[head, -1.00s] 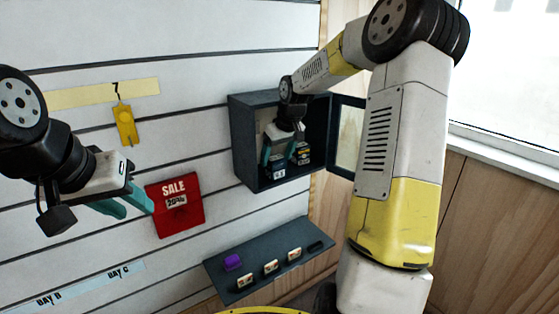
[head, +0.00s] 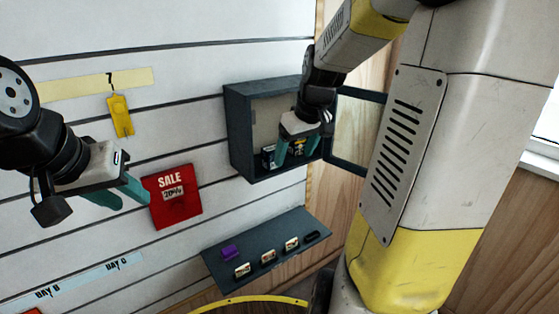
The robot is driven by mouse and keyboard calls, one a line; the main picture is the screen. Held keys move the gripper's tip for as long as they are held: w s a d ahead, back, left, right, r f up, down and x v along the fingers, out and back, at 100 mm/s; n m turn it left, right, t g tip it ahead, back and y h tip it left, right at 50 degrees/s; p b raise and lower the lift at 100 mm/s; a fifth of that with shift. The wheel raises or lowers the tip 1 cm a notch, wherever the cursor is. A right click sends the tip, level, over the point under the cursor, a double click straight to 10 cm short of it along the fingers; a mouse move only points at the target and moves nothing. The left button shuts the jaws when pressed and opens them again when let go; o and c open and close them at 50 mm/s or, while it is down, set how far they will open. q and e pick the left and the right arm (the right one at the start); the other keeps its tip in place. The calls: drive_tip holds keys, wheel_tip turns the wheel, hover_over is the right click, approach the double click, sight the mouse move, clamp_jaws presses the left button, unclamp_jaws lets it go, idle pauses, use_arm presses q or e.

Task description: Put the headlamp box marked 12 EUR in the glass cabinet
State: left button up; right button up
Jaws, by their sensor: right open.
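The dark glass cabinet (head: 238,128) hangs on the slatted wall, its glass door (head: 352,132) swung open to the right. Two small dark boxes stand on its floor: a left box (head: 268,157) and a right box (head: 298,147), the latter with some yellow. Their price marks are too small to read, so I cannot tell which is 12 EUR. My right gripper (head: 298,150) is open in front of the cabinet mouth, its teal fingers partly covering the boxes. My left gripper (head: 122,198) is open and empty near the wall at left.
A dark shelf (head: 225,262) below holds a purple item (head: 230,252), several small tags and a dark item (head: 311,236). A red SALE sign (head: 174,205) and a yellow tag (head: 120,116) hang on the wall. A window is at right.

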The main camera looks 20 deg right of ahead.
drive_tip(key=s+a+r+m+t, duration=0.1)
drive_tip(key=s+a+r, duration=0.1)
drive_tip(key=s, duration=0.6)
drive_tip(key=s+a+r+m+y, duration=0.1)
drive_tip(key=s+a+r, duration=0.1)
drive_tip(key=s+a, duration=0.3)
drive_tip(key=s, duration=0.3)
drive_tip(key=shift+s+r+m+t, duration=0.4)
drive_tip(key=shift+d, duration=0.1)
